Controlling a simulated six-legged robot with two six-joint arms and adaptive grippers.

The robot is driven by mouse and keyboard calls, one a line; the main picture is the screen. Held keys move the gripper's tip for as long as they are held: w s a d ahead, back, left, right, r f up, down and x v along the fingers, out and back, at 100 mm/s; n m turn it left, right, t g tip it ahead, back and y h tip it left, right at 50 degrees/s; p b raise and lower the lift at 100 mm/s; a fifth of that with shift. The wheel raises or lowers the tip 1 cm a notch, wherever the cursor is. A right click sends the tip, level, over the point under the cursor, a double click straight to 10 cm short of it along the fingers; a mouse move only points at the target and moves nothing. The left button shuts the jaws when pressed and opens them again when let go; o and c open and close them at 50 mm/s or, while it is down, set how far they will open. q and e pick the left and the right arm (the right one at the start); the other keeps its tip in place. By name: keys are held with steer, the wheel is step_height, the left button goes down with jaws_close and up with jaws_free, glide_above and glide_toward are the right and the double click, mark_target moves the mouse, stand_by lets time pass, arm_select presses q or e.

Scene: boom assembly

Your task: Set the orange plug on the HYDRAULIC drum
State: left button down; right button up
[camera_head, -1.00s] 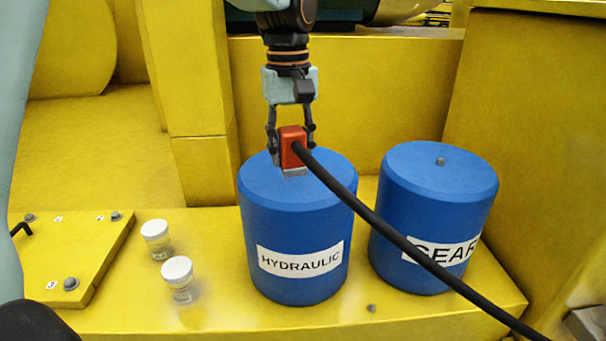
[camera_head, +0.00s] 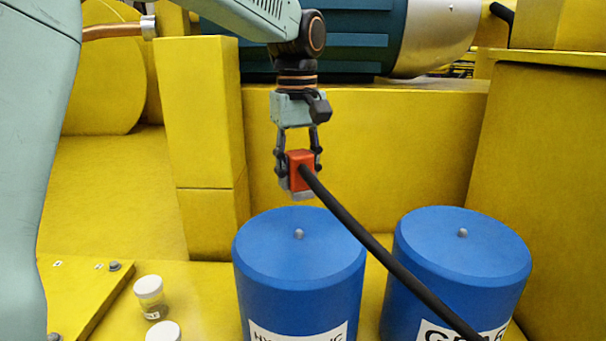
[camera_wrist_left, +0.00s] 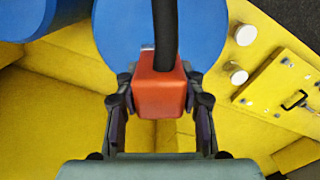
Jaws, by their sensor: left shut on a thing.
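The orange plug (camera_head: 300,160) has a grey end pointing down and a thick black cable (camera_head: 375,250) running down to the right. My left gripper (camera_head: 298,172) is shut on the plug, with a finger on each side. The blue HYDRAULIC drum (camera_head: 300,285) stands upright, with a small grey knob (camera_head: 299,234) on its top. In the head view the plug appears above the drum's far rim, apart from it. In the left wrist view the plug (camera_wrist_left: 160,90) overlaps the edge of a blue drum top (camera_wrist_left: 200,35). My right gripper is not in view.
A blue GEAR drum (camera_head: 462,260) stands close on the right, and the cable crosses in front of it. White-capped jars (camera_head: 149,287) stand left of the HYDRAULIC drum. A yellow wall (camera_head: 400,145) rises behind. A bolted yellow plate (camera_head: 75,285) lies at left.

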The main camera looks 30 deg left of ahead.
arm_select(q)
steer(key=shift+s+r, duration=0.1)
steer(key=f, duration=0.2)
steer(key=w+f, duration=0.1)
steer(key=shift+a+f, duration=0.4)
steer(key=shift+s+d+f, duration=0.2)
steer(key=shift+s+f, duration=0.1)
steer(key=shift+f, duration=0.15)
steer(key=shift+s+d+f, duration=0.15)
steer(key=shift+s+f, duration=0.1)
steer(key=shift+f, duration=0.2)
steer(key=shift+w+a+f, duration=0.3)
steer(key=shift+w+f, duration=0.15)
steer(key=shift+w, duration=0.1)
steer(key=shift+s+d+r, duration=0.25)
steer(key=shift+s, duration=0.2)
steer(key=shift+w+a+f, duration=0.25)
steer(key=shift+w+f, duration=0.3)
steer(key=shift+f, duration=0.05)
steer(key=shift+s+d, duration=0.1)
steer(key=shift+s, duration=0.25)
